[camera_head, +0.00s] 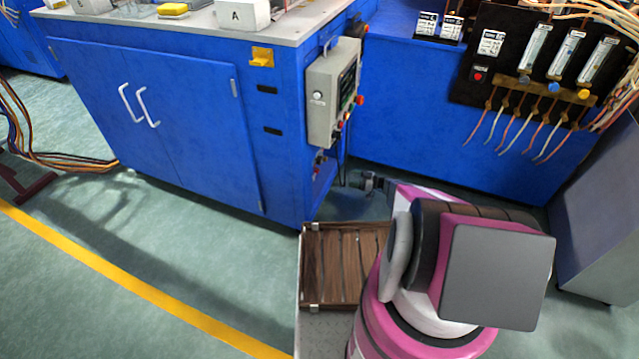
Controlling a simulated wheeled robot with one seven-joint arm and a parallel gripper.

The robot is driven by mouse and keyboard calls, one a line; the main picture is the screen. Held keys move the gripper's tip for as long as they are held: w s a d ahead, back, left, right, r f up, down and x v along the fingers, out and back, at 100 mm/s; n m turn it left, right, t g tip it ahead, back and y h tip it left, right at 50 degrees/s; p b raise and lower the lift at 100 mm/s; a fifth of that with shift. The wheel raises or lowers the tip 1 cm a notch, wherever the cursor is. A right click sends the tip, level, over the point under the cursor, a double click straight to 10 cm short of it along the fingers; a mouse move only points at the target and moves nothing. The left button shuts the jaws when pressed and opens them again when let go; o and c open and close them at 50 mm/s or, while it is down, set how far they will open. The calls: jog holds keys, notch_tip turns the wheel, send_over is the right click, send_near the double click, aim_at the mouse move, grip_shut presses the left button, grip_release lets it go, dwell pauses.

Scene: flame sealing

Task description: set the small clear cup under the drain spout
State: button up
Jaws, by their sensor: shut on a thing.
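My gripper (368,182) shows small and dark past the pink and white links of my arm, low beside the right side of the blue cabinet (190,120). It is shut, pointing left. What it holds fits the small clear cup, but its outline is too small and faint to make out. I cannot tell whether it stands on anything. Small dark fittings with a red part (318,164) sit low on the cabinet's right side, left of my gripper. I cannot pick out the drain spout for certain.
A grey control box (333,92) juts from the cabinet above the gripper. A second blue bench (420,105) with a black flowmeter panel (515,75) stands behind. A brown slatted tray (322,265) lies in front. Cables (60,160) cross the floor at left; the front-left floor is otherwise clear.

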jog(key=x, duration=1.4)
jog(key=shift+a+f, duration=0.15)
jog(key=shift+a, duration=0.05)
jog(key=x, duration=0.3)
jog(key=shift+w+a, duration=0.1)
jog(key=shift+a, duration=0.25)
jog(key=shift+w+d+f, duration=0.1)
jog(key=shift+f, duration=0.65)
jog(key=shift+f, duration=0.15)
jog(key=o, duration=0.9)
